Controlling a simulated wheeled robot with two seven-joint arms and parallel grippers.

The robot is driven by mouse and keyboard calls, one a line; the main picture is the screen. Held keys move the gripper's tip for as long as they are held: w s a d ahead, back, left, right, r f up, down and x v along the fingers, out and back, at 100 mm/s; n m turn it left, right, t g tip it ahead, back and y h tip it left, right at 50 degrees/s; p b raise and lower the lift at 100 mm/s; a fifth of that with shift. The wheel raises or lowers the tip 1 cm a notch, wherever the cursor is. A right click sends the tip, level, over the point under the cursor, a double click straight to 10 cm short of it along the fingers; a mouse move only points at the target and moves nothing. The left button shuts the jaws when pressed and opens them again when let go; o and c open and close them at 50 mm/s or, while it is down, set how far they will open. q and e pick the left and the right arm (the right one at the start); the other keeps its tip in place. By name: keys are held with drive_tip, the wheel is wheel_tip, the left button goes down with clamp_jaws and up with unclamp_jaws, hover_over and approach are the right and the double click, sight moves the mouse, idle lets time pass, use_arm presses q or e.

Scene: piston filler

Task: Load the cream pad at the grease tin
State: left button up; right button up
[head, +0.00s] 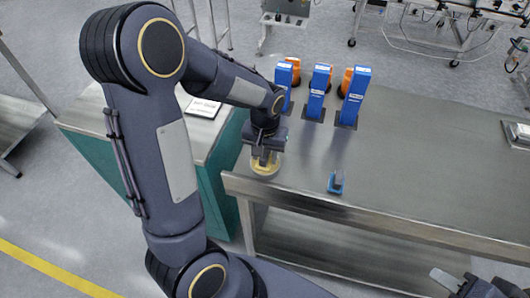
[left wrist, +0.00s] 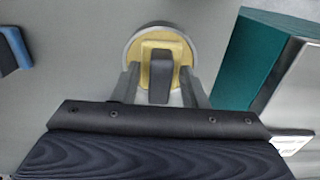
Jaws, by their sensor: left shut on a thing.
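The round grease tin (left wrist: 131,48) stands on the metal bench near its left front corner, with yellowish grease showing inside its pale rim. It also shows in the head view (head: 266,170). The cream pad (left wrist: 149,49), a rounded yellowish block with a dark grip, is over the tin's opening. My left gripper (head: 265,157) is shut on the pad's dark grip, with a finger on each side in the left wrist view (left wrist: 160,88). Whether the pad touches the grease I cannot tell. My right gripper (head: 467,286) is at the lower right edge, partly cut off.
A small blue item (head: 336,182) stands on the bench (head: 420,165) right of the tin. Several blue boxes (head: 353,97) with orange parts behind them line the back. A teal-sided cabinet (head: 95,155) adjoins on the left. The bench's middle right is clear.

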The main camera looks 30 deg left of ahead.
sight(265, 154)
use_arm(q)
drive_tip(key=shift+r+p, duration=2.65)
drive_tip(key=shift+r, duration=0.85)
drive_tip(key=shift+f, duration=0.1)
